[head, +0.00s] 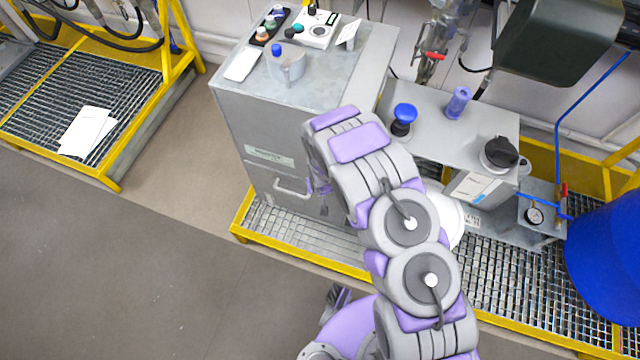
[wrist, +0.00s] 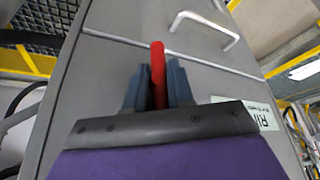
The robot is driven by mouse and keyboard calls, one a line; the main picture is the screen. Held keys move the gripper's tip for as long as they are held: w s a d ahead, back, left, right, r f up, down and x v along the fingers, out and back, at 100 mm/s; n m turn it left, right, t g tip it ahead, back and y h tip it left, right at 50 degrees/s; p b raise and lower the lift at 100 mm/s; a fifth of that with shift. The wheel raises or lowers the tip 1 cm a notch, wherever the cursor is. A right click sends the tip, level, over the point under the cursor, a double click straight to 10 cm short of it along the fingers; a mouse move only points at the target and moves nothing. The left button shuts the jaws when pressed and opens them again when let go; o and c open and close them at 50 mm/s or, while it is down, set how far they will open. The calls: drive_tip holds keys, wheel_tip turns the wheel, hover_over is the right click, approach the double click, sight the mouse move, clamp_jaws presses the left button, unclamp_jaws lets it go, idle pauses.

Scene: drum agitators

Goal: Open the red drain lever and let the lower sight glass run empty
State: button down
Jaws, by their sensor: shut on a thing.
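My gripper (wrist: 158,80) shows in the wrist view, with its two blue-grey fingers closed on a red bar (wrist: 157,60). The bar sticks out past the fingertips; I cannot tell whether it is the drain lever. Behind it is a grey cabinet front with a handle. In the head view my arm hides most of the gripper, in front of the grey cabinet. A red lever (head: 432,55) sits on metal pipework at the upper right. Another small red handle (head: 563,190) is by a gauge at the right. I cannot make out the lower sight glass.
The grey cabinet (head: 240,125) carries buttons and a beaker on top. A bench (head: 450,125) right of it holds a blue-topped item and a purple bottle. A blue drum (head: 605,260) stands at the right. Yellow-edged grating runs below; the floor at lower left is clear.

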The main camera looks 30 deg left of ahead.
drive_tip(key=c, duration=1.1)
unclamp_jaws()
drive_tip(key=shift+a+f, duration=0.1)
drive_tip(key=shift+a, duration=0.05)
drive_tip(key=shift+s+d+r, duration=0.15)
drive_tip(key=shift+d+r, duration=0.15)
drive_tip(key=shift+r, duration=0.25)
drive_tip(key=p+v, duration=0.2)
drive_tip(key=v, duration=1.4)
drive_tip(key=shift+a+p, duration=0.1)
drive_tip(key=shift+p, duration=0.25)
drive_tip(key=shift+r, duration=0.1)
